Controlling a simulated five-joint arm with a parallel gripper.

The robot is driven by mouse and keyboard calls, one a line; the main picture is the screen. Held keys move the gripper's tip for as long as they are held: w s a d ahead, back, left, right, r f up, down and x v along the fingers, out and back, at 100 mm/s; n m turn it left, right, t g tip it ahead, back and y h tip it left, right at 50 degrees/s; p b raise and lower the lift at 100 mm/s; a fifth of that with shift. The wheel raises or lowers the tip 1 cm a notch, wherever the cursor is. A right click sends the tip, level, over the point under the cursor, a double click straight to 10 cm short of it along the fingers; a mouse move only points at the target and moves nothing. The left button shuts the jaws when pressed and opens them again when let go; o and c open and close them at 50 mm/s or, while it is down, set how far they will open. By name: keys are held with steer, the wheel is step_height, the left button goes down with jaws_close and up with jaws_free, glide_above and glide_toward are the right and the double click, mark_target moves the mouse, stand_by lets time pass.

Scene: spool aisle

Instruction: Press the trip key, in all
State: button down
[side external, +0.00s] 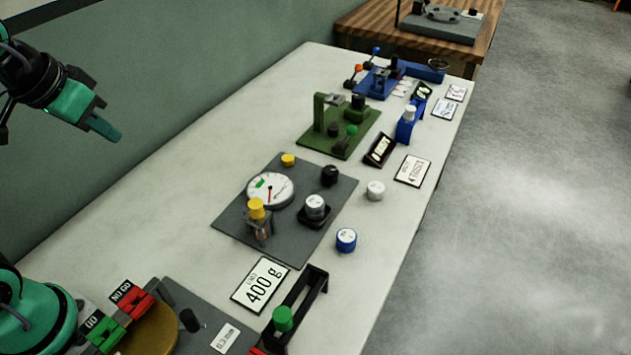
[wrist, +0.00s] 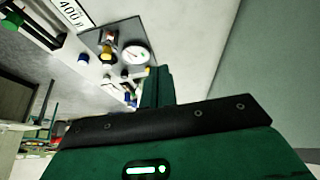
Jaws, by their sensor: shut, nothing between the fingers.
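My gripper (side external: 112,133) is shut and empty, high at the upper left of the side view, well apart from the table fixtures. Its green fingers (wrist: 157,88) also show in the wrist view. No part is legibly marked as the trip key, so I cannot tell which one it is. A grey plate (side external: 230,217) in mid-table carries a round white dial (side external: 271,190) with a red needle and green mark, a yellow cap (side external: 257,209) on a small frame, a yellow knob (side external: 288,160) and a black knob (side external: 329,175). The dial also shows in the wrist view (wrist: 135,54).
A green fixture (side external: 325,146) and a blue fixture (side external: 371,86) stand farther back. A "400 g" card (side external: 261,284) and a black rack (side external: 308,292) are in front. Red (side external: 135,303) and green (side external: 105,334) GO/NO GO blocks sit lower left. The table's left strip is clear.

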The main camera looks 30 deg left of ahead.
steer(key=w+d+r+g, duration=0.1)
steer(key=w+d+r, duration=0.15)
steer(key=w, duration=0.65)
steer(key=g, duration=0.4)
glide_above(287, 157)
step_height(287, 157, down, 13)
steer(key=shift+r, duration=0.2)
steer(key=shift+f, duration=0.1)
step_height(287, 157, down, 14)
steer(key=shift+r, duration=0.1)
stand_by(0.7)
